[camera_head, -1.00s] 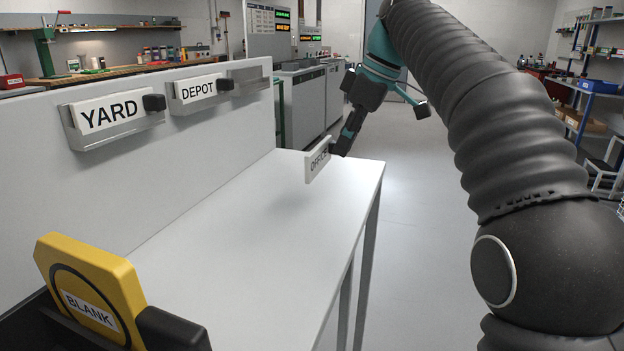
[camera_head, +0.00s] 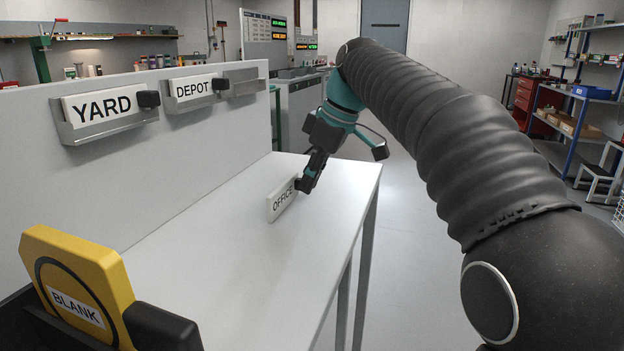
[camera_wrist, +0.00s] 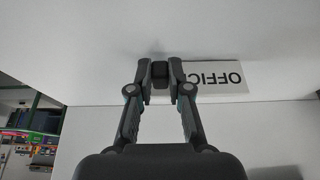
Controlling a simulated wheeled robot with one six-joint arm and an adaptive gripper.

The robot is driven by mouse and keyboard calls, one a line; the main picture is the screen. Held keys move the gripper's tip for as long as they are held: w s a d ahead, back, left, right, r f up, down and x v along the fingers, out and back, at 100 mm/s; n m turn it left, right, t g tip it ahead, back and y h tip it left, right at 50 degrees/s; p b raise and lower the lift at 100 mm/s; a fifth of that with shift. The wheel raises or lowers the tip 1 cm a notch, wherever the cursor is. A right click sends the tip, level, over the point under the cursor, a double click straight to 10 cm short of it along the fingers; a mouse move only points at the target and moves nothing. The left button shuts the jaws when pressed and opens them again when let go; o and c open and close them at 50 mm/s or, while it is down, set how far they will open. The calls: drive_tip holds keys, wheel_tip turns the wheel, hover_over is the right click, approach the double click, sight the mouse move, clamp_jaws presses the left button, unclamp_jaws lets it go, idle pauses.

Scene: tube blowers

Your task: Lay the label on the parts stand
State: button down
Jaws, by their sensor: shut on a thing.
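The white label reading OFFICE (camera_head: 281,202) hangs from my gripper (camera_head: 303,186), tilted, at the bare white top of the stand (camera_head: 215,255). I cannot tell whether its lower edge touches the top. In the wrist view my gripper (camera_wrist: 160,76) is shut on the label's black knob, and the label (camera_wrist: 222,77) sticks out to the right with its text upside down. The fingers hide its left part.
A panel along the stand's left bears a YARD plate (camera_head: 103,105), a DEPOT plate (camera_head: 192,88) and an empty metal holder (camera_head: 243,84). A yellow BLANK piece (camera_head: 78,285) stands at the near left. The tabletop's middle is clear.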

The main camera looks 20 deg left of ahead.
drive_tip(key=shift+f, duration=0.15)
drive_tip(key=c, duration=1.1)
unclamp_jaws()
drive_tip(key=p+v, duration=0.2)
drive_tip(key=v, duration=1)
drive_tip(key=shift+d, duration=0.1)
